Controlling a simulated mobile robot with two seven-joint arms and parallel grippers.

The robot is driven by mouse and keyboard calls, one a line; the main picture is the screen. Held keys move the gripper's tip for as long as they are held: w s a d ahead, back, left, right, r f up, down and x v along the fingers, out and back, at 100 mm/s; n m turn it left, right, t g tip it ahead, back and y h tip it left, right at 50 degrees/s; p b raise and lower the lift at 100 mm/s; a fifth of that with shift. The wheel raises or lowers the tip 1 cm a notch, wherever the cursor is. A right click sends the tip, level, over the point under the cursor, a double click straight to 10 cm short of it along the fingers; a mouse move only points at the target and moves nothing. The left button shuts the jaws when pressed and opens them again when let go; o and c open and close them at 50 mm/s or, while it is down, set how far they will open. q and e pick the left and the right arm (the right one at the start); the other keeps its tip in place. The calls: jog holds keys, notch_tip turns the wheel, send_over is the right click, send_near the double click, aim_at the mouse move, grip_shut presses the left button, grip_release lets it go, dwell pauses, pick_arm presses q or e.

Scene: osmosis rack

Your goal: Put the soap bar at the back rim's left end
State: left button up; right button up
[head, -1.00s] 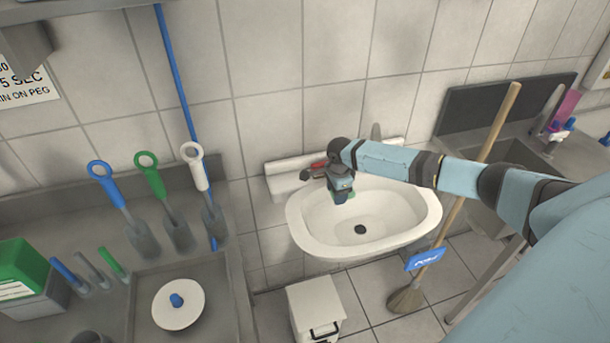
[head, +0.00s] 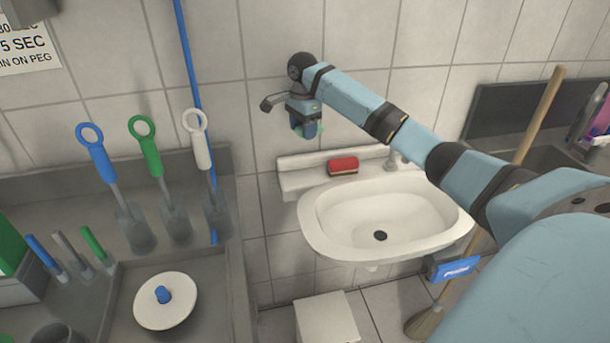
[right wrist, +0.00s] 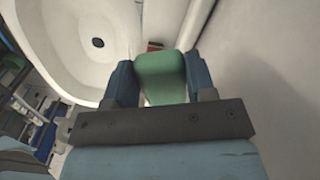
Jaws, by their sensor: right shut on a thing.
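The soap bar is green; it shows in the right wrist view (right wrist: 162,78) between the two blue fingers. My right gripper (head: 306,130) is shut on it and points down. In the head view it is in front of the wall tiles, above the left end of the sink's back rim (head: 300,180), with a gap between. Only slivers of green show at the fingers there. The white sink (head: 335,240) hangs on the wall, its bowl empty. My left gripper is not in view.
A red sponge (head: 343,164) lies on the back rim, right of its bare left end. A broom (head: 540,115) leans at right.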

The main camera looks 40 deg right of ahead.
aim_at(303, 180)
notch_tip(303, 180, down, 16)
jog(key=shift+r+b, duration=0.25)
jog(key=shift+b, duration=0.25)
jog(key=o, duration=0.7)
jog(key=shift+f, duration=0.1)
jog(key=shift+c, duration=0.2)
notch_tip(303, 180, up, 12)
jog(key=shift+r+p, duration=0.15)
jog(key=shift+p, duration=0.3)
